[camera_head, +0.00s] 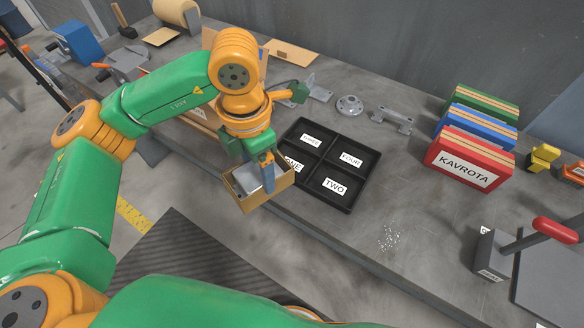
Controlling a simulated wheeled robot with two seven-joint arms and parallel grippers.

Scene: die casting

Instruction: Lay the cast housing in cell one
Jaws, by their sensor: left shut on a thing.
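The black tray (345,197) lies on the bench with four labelled cells: THREE and FOUR at the back, ONE and TWO in front. My left gripper (262,178), pointing down just left of the tray, is shut on a grey, blocky part, which I take to be the cast housing (247,180). The part shows against an open cardboard box (254,205); I cannot tell how deep it sits in it. The fingers hide some of the part. My right gripper is out of view.
Behind the tray lie a bracket (318,91), a round flange (349,105) and another grey casting (393,118). Red (468,160), blue (482,127) and green (483,102) boxes stand at right. Metal bits (389,238) lie on otherwise clear bench in front.

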